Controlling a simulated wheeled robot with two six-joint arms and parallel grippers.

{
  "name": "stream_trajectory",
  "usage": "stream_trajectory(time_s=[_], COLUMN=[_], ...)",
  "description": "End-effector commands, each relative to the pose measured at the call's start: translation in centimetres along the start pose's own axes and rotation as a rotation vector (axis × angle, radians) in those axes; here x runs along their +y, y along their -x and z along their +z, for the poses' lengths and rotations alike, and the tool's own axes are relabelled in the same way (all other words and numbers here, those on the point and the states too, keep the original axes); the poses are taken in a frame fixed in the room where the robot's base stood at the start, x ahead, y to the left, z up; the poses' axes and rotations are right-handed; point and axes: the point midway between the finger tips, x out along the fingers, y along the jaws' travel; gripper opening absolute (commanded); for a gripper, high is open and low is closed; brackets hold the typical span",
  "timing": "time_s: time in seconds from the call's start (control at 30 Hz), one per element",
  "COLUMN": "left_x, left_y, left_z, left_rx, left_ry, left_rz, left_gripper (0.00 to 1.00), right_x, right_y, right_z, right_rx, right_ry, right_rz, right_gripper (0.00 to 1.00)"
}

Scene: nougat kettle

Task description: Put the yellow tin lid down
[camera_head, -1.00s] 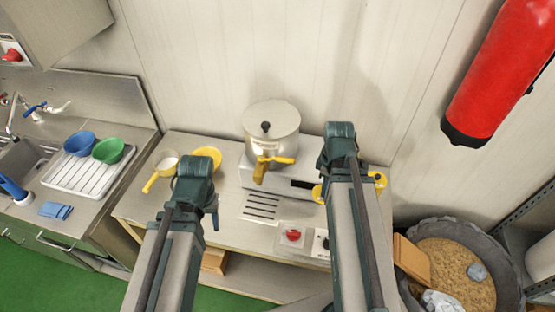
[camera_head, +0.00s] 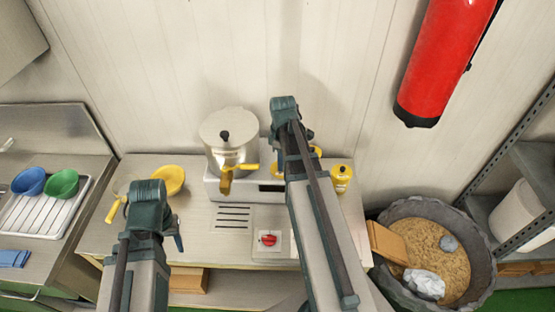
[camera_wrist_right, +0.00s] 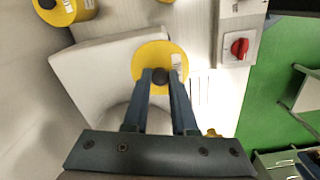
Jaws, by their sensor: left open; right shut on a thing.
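The yellow tin lid (camera_wrist_right: 158,52) is a round disc with a dark knob in the right wrist view. My right gripper (camera_wrist_right: 161,76) is shut on its knob, with a finger on either side. The lid appears over or near the white-grey appliance; its height cannot be told. In the head view my right arm hides most of this, and a yellow edge (camera_head: 275,170) shows left of the arm. A yellow tin (camera_head: 342,180) with a dark knob stands right of the arm. My left gripper (camera_head: 178,238) is open, low at the left, with its fingers mostly hidden.
A steel pot (camera_head: 228,148) with a yellow handle sits on the appliance. A yellow bowl (camera_head: 168,180) stands at the table's left. A red knob panel (camera_head: 268,240) is at the front. A sand-filled tub (camera_head: 480,215) stands right of the table.

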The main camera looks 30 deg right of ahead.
Motion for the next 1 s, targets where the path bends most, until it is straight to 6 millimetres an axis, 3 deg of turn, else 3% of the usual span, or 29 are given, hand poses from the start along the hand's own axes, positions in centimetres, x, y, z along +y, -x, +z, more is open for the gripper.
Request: stream_trajectory(time_s=[0.03,0.2,0.37,0.53,0.77,1.0], left_x=[0.0,0.0,0.0,0.1,0.4,0.4], left_y=[-0.2,-0.4,-0.4,-0.6,-4.0,-4.0], left_z=[0.0,0.0,0.0,0.0,-0.3,-0.3], left_rx=[0.0,0.0,0.0,0.0,0.001,0.001], left_ry=[0.0,0.001,0.001,0.001,0.0,-0.002], left_rz=[0.0,0.0,0.0,0.0,0.0,-0.001], left_gripper=[0.5,0.5,0.5,0.5,0.5,0.5], right_x=[1.7,3.5,3.5,4.9,4.6,4.6], right_y=[-0.2,-0.4,-0.4,-0.6,-4.0,-4.0], right_z=[-1.0,-2.2,-2.2,-3.0,-2.8,-2.8], right_rx=[0.0,0.0,0.0,0.0,0.0,0.0], right_ry=[0.001,0.0,0.0,0.0,0.0,0.0], right_rz=[0.0,0.0,0.0,0.0,0.0,0.0], right_gripper=[0.0,0.0,0.0,0.0,0.0,0.0])
